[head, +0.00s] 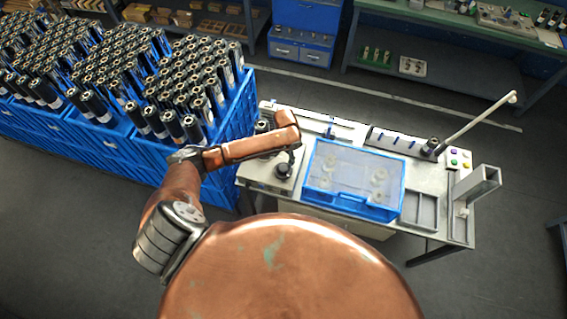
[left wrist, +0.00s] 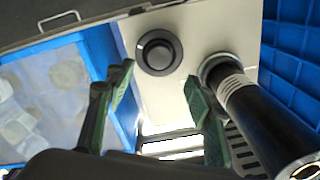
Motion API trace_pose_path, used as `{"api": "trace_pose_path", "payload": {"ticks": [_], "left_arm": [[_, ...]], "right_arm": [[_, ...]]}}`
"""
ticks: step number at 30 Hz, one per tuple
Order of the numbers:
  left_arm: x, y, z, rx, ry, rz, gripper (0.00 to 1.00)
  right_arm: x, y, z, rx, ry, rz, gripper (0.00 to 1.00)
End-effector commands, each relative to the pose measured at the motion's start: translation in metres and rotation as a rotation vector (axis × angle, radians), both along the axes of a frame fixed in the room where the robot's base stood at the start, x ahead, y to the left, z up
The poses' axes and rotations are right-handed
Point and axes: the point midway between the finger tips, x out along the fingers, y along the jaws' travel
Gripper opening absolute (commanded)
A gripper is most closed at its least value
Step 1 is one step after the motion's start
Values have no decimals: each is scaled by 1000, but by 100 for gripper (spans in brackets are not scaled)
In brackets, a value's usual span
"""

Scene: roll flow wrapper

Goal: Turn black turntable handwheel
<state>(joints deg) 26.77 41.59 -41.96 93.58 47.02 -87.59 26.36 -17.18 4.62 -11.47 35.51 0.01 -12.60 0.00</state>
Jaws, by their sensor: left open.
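The black turntable handwheel (head: 284,171) is a round dark knob on the pale left part of the machine table. In the left wrist view the handwheel (left wrist: 158,52) shows as a black disc with a raised centre, just beyond my fingertips. My left gripper (head: 293,153) hangs above and close to it in the head view. In the left wrist view my left gripper (left wrist: 160,84) has its two green-tipped fingers spread apart with nothing between them. Contact with the handwheel cannot be made out. My right gripper is not in view.
A black roll (left wrist: 258,115) stands close beside my right-hand finger in the left wrist view. A blue-framed clear box (head: 352,180) sits right of the handwheel. Blue crates (head: 243,108) packed with dark rolls stand left. A pale pole (head: 480,122) rises at the table's right.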

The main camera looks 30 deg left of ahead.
Motion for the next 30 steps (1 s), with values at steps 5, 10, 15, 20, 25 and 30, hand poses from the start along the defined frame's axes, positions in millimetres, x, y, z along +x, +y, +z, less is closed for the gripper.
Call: {"api": "trace_pose_path", "payload": {"ticks": [5,10,15,20,25,30], "left_arm": [[0,-1,24,-1,-1,0,49],[0,0,32,0,0,1,49],[0,-1,32,0,0,1,49],[0,-1,32,0,0,1,49],[0,-1,32,0,0,0,49],[-17,-19,20,-30,-6,-31,49]], "right_arm": [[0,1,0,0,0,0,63],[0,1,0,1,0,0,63],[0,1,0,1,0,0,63],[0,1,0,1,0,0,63],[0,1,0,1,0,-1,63],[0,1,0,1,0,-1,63]]}}
